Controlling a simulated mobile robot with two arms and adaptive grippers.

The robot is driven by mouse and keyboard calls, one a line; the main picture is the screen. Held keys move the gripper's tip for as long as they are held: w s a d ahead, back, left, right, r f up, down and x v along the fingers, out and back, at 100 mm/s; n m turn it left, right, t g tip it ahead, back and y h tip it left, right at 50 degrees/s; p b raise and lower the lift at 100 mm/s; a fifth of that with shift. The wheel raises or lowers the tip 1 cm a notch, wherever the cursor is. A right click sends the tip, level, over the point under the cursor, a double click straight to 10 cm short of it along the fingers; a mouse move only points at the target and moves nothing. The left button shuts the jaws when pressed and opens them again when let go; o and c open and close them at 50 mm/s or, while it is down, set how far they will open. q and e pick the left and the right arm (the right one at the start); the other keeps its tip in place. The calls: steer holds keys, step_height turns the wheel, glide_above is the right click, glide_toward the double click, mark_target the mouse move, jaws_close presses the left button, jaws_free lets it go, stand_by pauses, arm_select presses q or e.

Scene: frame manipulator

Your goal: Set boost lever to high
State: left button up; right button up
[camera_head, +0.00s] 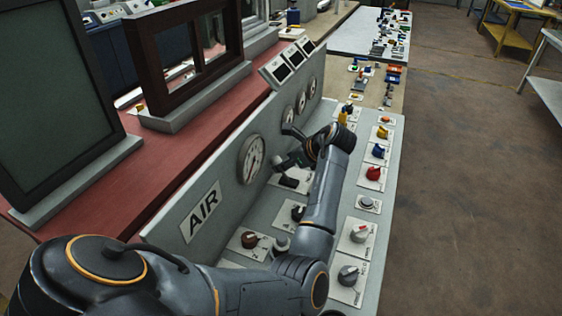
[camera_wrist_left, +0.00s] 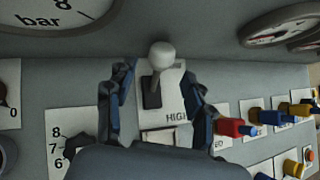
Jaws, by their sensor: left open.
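The boost lever is a stick with a pale round knob (camera_wrist_left: 161,55) on a black slotted base, set on a white plate (camera_wrist_left: 175,97) marked HIGH in the left wrist view. In that view the stick rises from the base and the knob points away from the HIGH label. My left gripper (camera_wrist_left: 156,82) is open, with one blue finger on each side of the lever and gaps to both. In the head view the left gripper (camera_head: 293,157) is over the grey panel, above a black lever base (camera_head: 289,181); the arm and gripper partly hide this spot. My right gripper is not in view.
A gauge (camera_head: 252,158) stands on the upright panel just left of the gripper. Dark knobs (camera_head: 249,239) sit nearer, and coloured switches (camera_wrist_left: 230,127) lie to the right. An upright AIR sign (camera_head: 202,212) is on the near panel. Open floor (camera_head: 480,190) lies right of the console.

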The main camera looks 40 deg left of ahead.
arm_select(q)
steer(key=shift+x, duration=1.85)
jaws_close()
